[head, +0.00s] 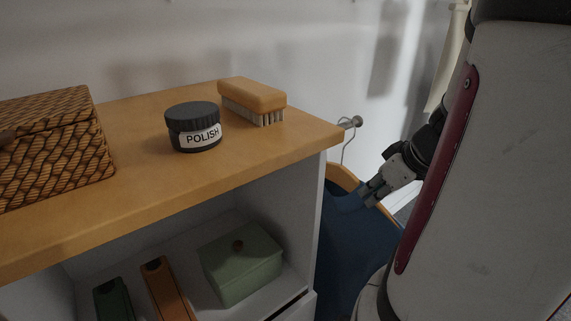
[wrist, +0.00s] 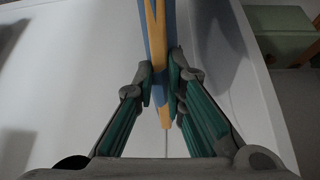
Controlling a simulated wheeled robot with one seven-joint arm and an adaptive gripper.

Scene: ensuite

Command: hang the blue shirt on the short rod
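The blue shirt (head: 345,225) hangs below a wooden hanger (head: 344,178) beside the right side of the cabinet. The short rod (head: 350,122) is a small metal peg with a round end, by the wall behind the cabinet's right corner. The hanger's wire hook reaches up to the rod; I cannot tell whether it is over it or touching it. My gripper (head: 372,192) is at the hanger's right shoulder. In the wrist view, the fingers of my gripper (wrist: 160,88) are shut on the hanger (wrist: 157,45), with blue cloth (wrist: 171,20) beside the wood.
The cabinet top (head: 130,165) holds a wicker basket (head: 55,145), a polish jar (head: 194,128) and a brush (head: 252,97). A green box (head: 241,262) stands on the shelf below. The cabinet side is close to the shirt's left. A pale garment (head: 447,55) hangs at upper right.

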